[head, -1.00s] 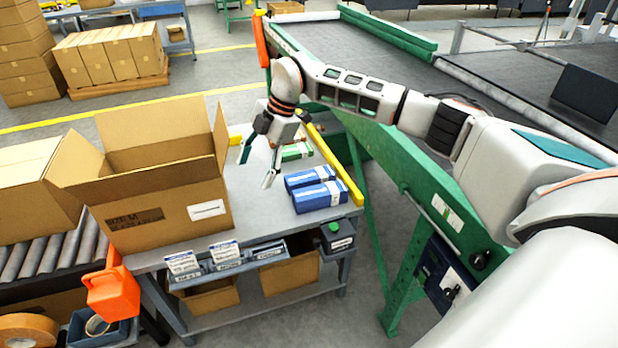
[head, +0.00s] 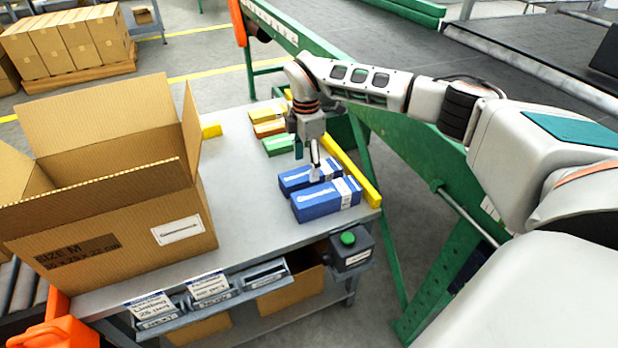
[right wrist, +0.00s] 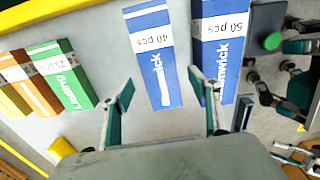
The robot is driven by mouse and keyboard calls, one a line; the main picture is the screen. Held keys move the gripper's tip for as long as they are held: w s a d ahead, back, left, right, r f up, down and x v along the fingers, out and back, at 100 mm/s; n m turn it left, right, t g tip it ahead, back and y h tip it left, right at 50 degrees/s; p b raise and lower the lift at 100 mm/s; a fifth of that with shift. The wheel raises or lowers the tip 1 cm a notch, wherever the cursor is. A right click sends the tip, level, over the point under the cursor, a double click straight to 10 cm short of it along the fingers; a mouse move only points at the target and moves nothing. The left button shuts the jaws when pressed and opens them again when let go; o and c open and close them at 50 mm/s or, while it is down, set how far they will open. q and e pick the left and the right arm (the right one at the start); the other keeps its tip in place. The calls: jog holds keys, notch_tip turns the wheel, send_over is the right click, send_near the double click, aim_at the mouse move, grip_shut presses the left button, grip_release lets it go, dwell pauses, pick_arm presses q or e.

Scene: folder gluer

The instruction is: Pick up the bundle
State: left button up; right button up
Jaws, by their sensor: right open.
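Two blue bundles lie side by side on the grey table. The farther one, marked 40 pcs (head: 296,181), also shows in the right wrist view (right wrist: 152,60). The nearer one, marked 50 pcs (head: 326,199), is at the right there (right wrist: 220,45). My right gripper (head: 307,160) is open, empty and pointing down over the blue bundles. In the right wrist view its fingers (right wrist: 163,100) stand either side of the 40 pcs bundle's line; the right finger overlaps the 50 pcs bundle's edge. Contact cannot be told. Dark and teal parts at that view's right edge may be my left gripper; its state is unclear.
Green (head: 278,144), orange (head: 269,128) and yellow (head: 266,115) bundles lie farther back. An open carton (head: 120,225) fills the table's left. A yellow rail (head: 352,172) runs along the right edge, and a green-button box (head: 349,246) is at the front. Table between carton and bundles is clear.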

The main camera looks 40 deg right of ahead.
jog(key=f, duration=0.2)
jog(key=f+b, duration=0.1)
jog(key=shift+s+d+f, duration=0.1)
jog(key=shift+s+d, duration=0.15)
jog(key=shift+d, duration=0.15)
jog(key=shift+w+f+b, duration=0.15)
jog(key=shift+f+b, duration=0.15)
jog(key=shift+f, duration=0.55)
jog(key=shift+r, duration=0.15)
jog(key=c, duration=1.4)
pick_arm(q)
jog(key=shift+w+d+r+h, duration=0.15)
jog(key=shift+d, duration=0.25)
jog(key=shift+w+d+r+h, duration=0.1)
jog(key=shift+d+h, duration=0.05)
jog(key=shift+d, duration=0.2)
